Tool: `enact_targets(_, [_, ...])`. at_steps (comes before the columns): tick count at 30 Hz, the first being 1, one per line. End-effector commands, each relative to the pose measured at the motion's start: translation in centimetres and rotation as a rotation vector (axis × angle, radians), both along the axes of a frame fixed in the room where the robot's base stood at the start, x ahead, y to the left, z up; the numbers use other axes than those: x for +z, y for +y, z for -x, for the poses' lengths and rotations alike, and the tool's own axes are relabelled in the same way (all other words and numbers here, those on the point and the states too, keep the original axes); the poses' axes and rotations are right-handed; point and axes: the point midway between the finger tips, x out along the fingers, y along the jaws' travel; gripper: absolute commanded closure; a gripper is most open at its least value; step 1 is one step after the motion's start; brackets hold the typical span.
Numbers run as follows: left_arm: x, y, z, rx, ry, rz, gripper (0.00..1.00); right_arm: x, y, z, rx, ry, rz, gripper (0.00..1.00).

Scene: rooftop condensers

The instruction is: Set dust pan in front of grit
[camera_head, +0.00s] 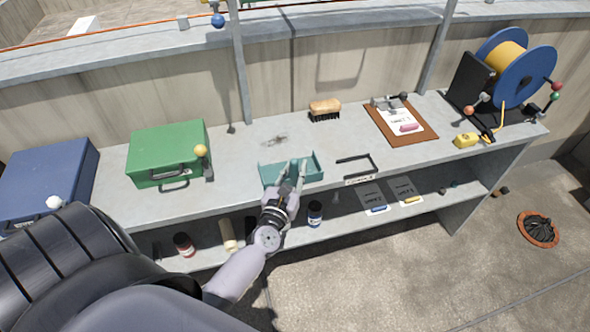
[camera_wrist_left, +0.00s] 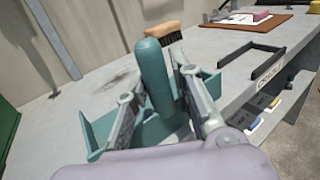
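The teal dust pan (camera_head: 311,173) sits on the upper shelf near its front edge, with its handle toward me. It also shows in the left wrist view (camera_wrist_left: 97,135). A faint grey patch of grit (camera_head: 274,139) lies on the shelf just behind the pan, slightly left. It also shows as a dark smear in the wrist view (camera_wrist_left: 117,79). My left gripper (camera_head: 292,170) is at the pan's handle, one finger on each side. The fingers look spread wider than the handle, so I see it as open around it. My right gripper is not in view.
A green case (camera_head: 166,147) stands left of the pan. A brush (camera_head: 324,109) lies behind and a clipboard (camera_head: 402,122) to the right. A black open frame (camera_head: 357,168) is right of the pan. A cable reel (camera_head: 515,68) stands at the far right.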

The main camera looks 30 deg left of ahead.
Motion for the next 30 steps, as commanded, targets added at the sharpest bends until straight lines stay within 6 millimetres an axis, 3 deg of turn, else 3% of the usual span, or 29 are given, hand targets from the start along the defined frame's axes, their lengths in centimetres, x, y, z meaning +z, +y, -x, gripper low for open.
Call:
enact_targets(5, [0.0,0.0,0.0,0.0,0.0,0.0,0.64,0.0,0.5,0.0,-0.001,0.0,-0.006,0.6])
enact_targets(17, [0.6,0.0,0.0,0.0,0.0,0.0,0.63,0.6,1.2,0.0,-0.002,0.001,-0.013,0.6])
enact_targets(30, [-0.1,-2.3,8.2,-0.002,0.003,0.001,0.63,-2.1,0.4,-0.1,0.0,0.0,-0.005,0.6])
